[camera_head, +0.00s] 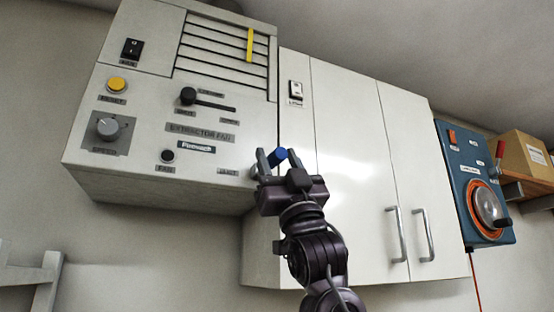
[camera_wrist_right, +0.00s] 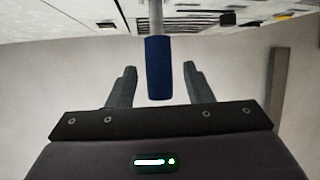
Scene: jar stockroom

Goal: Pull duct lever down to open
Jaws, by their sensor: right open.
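The duct lever has a blue grip (camera_head: 277,157) at the lower right corner of the extractor fan panel (camera_head: 150,170). In the right wrist view its blue grip (camera_wrist_right: 158,75) hangs on a grey rod that comes from the panel. My right gripper (camera_head: 278,160) is open at the lever. In the right wrist view the two fingers (camera_wrist_right: 159,85) stand on either side of the blue grip, with a gap visible on both sides. The lever's base is partly hidden behind a finger in the head view. My left gripper is not in view.
The panel carries a black slider (camera_head: 188,96), a speed knob (camera_head: 108,128) and a yellow button (camera_head: 117,84). White cabinet doors (camera_head: 350,150) with two handles are right of it. A blue box with a crank (camera_head: 488,208) hangs farther right.

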